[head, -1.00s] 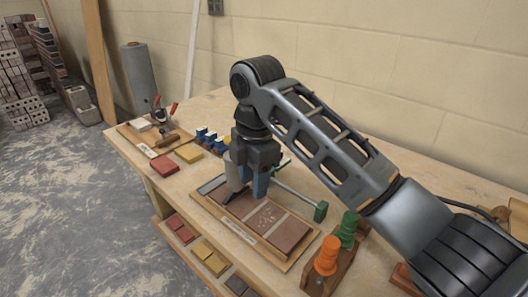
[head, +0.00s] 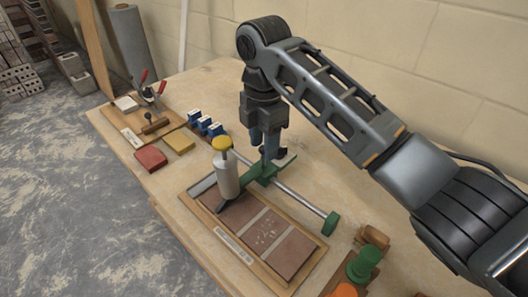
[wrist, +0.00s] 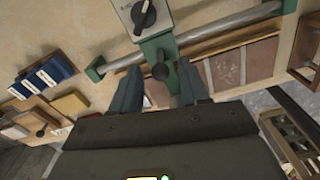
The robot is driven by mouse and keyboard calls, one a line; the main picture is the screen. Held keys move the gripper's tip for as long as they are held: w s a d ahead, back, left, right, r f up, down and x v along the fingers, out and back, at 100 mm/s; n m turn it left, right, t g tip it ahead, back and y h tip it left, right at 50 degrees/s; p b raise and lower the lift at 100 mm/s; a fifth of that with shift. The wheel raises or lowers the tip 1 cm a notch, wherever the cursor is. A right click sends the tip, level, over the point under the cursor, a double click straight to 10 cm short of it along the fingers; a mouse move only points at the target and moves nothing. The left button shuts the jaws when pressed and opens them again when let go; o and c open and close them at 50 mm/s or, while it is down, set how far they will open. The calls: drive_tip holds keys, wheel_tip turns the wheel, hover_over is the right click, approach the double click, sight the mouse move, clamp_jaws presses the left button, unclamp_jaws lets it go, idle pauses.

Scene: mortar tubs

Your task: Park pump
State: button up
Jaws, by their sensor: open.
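The pump (head: 226,174), a pale cylinder with a yellow knob on top and a dark nozzle at its foot, stands on the far left end of the tile board (head: 204,240). My gripper (head: 268,150) is above and to the right of the pump, apart from it. Its fingers point down over the green bracket of a steel rail. I cannot clearly make out the pump in that view.
The steel rail (head: 303,196) with green ends runs along the board's right side. Blue blocks (head: 205,126), a red block (head: 150,157) and a yellow block (head: 179,142) lie to the left. A green knobbed tool (head: 364,263) stands near right.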

sight(264, 167)
drive_tip(key=shift+f, duration=2.35)
clamp_jaws()
